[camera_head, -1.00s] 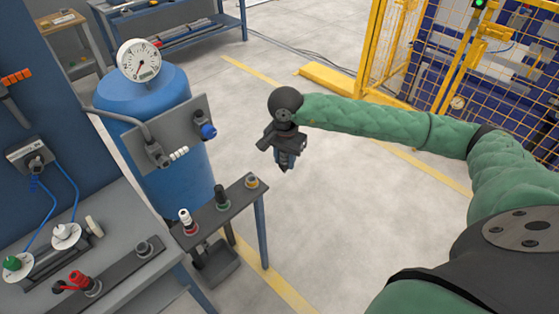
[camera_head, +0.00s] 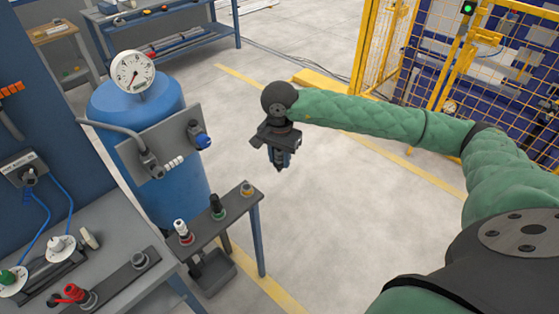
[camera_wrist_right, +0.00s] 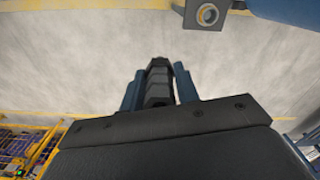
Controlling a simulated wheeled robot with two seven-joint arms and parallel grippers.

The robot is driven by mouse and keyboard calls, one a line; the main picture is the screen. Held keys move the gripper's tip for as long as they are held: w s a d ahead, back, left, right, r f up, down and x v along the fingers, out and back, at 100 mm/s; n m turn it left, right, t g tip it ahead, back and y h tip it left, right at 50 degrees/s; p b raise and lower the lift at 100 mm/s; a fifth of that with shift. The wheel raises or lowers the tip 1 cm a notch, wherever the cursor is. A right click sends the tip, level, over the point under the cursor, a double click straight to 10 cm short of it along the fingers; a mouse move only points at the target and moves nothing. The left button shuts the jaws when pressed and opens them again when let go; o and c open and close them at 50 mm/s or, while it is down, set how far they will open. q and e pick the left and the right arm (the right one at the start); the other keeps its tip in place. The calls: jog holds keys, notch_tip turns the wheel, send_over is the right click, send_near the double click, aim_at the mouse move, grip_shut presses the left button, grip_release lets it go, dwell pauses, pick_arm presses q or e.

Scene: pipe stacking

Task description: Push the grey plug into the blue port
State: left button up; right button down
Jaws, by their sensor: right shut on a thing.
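My right gripper (camera_head: 279,158) hangs in open air over the floor, to the right of the blue tank. In the right wrist view its blue fingers (camera_wrist_right: 158,88) are shut on a dark grey ridged plug (camera_wrist_right: 157,80). In the head view the plug's dark tip (camera_head: 279,167) points down. A blue round fitting (camera_head: 202,140) sits at the right end of the grey panel on the tank, left of and apart from the gripper. It is the only blue port-like part I can make out; its opening is hidden. My left gripper is not in view.
The blue tank (camera_head: 135,105) carries a gauge (camera_head: 132,72) and a grey panel (camera_head: 170,141). A narrow stand (camera_head: 230,206) holds a red-ringed, a green-ringed and an orange-ringed socket. A workbench (camera_head: 120,225) is at left. A yellow fence (camera_head: 395,60) stands behind my arm. Floor around the gripper is clear.

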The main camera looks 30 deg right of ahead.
jog(key=shift+r, duration=2.05)
jog(key=shift+f, duration=0.1)
